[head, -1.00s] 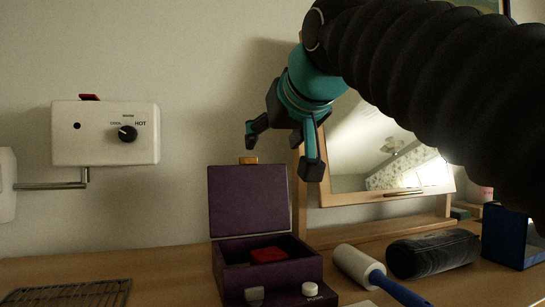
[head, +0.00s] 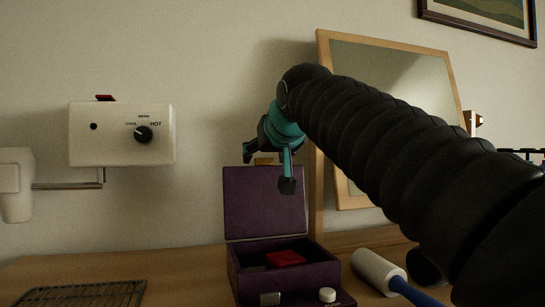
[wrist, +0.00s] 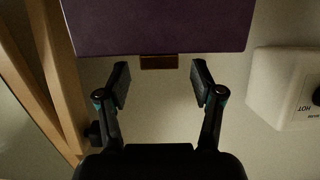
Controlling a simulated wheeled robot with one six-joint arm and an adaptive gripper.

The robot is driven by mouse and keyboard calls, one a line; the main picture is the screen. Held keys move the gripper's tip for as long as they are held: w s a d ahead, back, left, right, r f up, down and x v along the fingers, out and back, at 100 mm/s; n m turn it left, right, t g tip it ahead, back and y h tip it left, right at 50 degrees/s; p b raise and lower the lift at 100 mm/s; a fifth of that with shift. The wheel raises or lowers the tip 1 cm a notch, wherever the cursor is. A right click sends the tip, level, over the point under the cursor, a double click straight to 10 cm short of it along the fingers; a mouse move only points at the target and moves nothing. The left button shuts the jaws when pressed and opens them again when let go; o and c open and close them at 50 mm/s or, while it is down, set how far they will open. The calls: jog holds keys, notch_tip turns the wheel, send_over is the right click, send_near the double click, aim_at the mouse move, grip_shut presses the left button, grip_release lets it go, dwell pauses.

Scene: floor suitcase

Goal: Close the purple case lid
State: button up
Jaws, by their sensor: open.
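The purple case (head: 285,274) stands on the wooden table in the head view, with a red item (head: 286,258) inside. Its lid (head: 264,203) is raised upright, with a brass-coloured latch tab on its top edge. The lid also shows in the wrist view (wrist: 160,27), its latch tab (wrist: 159,62) close to the space between my fingers. My gripper (head: 268,168) is open and empty at the height of the lid's top edge; it also shows in the wrist view (wrist: 160,80). Contact with the lid cannot be told.
A wood-framed mirror (head: 326,200) stands just right of the lid. A white heater control box (head: 122,134) is on the wall at left. A lint roller (head: 378,271) lies right of the case, and a wire rack (head: 85,293) lies at left.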

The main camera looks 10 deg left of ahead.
jog(key=shift+w+a+f, duration=0.2)
jog(key=shift+w+a, duration=0.05)
jog(key=shift+w, duration=0.25)
grip_shut()
